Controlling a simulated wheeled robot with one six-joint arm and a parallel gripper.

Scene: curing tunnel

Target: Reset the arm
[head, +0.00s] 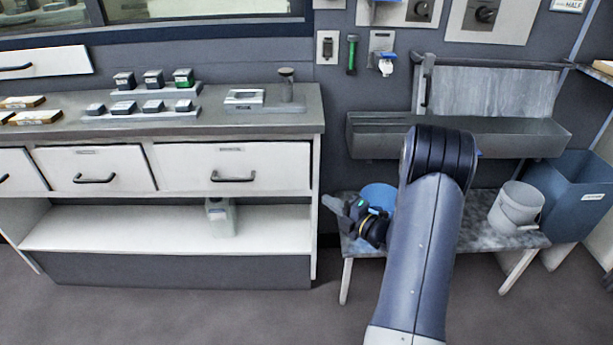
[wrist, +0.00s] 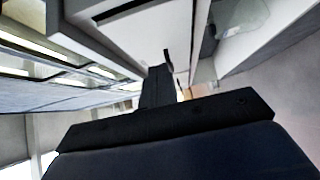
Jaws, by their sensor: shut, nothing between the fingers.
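My arm rises from the bottom of the head view, bends at a dark elbow joint and reaches down to the left. My gripper (head: 332,203) is at its end, pointing left, just right of the counter's open lower shelf and in front of the low bench. In the wrist view the fingers of my gripper (wrist: 160,75) are together with nothing between them. Part of my forearm is hidden behind the upper link.
The counter (head: 305,118) with drawers stands left; a bottle (head: 221,218) is on its shelf (head: 130,228). A low bench (head: 470,238) holds a blue round item (head: 378,194) and a white bucket (head: 516,207). A blue bin (head: 575,195) stands right. The front floor is clear.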

